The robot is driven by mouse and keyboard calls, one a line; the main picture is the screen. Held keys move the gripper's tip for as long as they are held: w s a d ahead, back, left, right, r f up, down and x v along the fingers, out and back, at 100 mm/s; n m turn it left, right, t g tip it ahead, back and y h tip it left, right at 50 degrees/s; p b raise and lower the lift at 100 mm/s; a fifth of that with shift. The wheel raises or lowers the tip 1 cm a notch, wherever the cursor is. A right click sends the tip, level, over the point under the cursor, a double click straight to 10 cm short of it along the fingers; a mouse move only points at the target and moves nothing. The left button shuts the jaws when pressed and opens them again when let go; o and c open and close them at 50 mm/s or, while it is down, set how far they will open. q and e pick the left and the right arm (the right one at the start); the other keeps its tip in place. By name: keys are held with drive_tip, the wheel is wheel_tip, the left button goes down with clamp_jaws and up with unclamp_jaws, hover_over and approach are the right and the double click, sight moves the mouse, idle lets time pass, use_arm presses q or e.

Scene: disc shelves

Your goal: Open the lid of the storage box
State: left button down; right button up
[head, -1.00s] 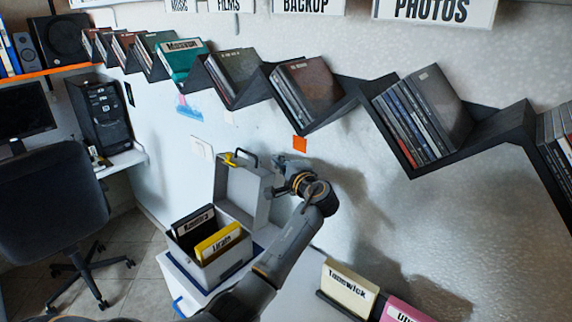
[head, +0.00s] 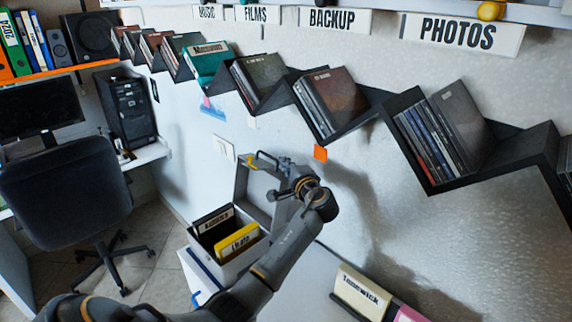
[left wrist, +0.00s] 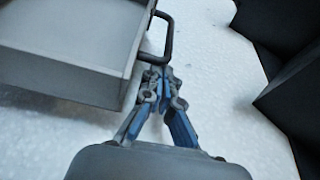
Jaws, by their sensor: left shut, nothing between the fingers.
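The storage box (head: 246,259) stands by the wall with its lid (head: 257,188) raised upright, leaning back on the wall side. A black case (head: 212,221) and a yellow case (head: 238,240) stand inside it. A dark handle and a yellow latch (head: 250,161) show at the lid's upper edge. My left gripper (head: 277,191) is at the right side of the lid. In the left wrist view the lid (left wrist: 75,42) fills the upper left, and the shut, empty fingers (left wrist: 164,73) are just below the dark handle (left wrist: 168,35). I cannot tell whether they touch it. My right gripper is out of view.
A zigzag shelf (head: 395,104) with discs runs along the wall above the box. A cream case (head: 362,291) stands at the lower right. An office chair (head: 68,188) and a desk with a computer tower (head: 127,108) are at left. Open floor lies between chair and box.

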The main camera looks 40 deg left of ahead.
use_arm(q)
drive_tip(key=shift+s+f+b, duration=0.1)
drive_tip(key=shift+s+b, duration=0.25)
drive_tip(key=shift+s+a+r+n, duration=0.1)
drive_tip(key=shift+s+r+n, duration=0.45)
drive_tip(key=shift+s, duration=0.3)
drive_tip(key=shift+w+f, duration=0.1)
drive_tip(key=shift+w, duration=0.1)
drive_tip(key=shift+d, duration=0.3)
drive_tip(key=v, duration=1.1)
drive_tip(key=shift+s+d, duration=0.15)
drive_tip(key=shift+s, duration=0.25)
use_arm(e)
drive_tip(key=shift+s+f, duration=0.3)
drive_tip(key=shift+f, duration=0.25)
use_arm(q)
drive_tip(key=shift+f, duration=0.1)
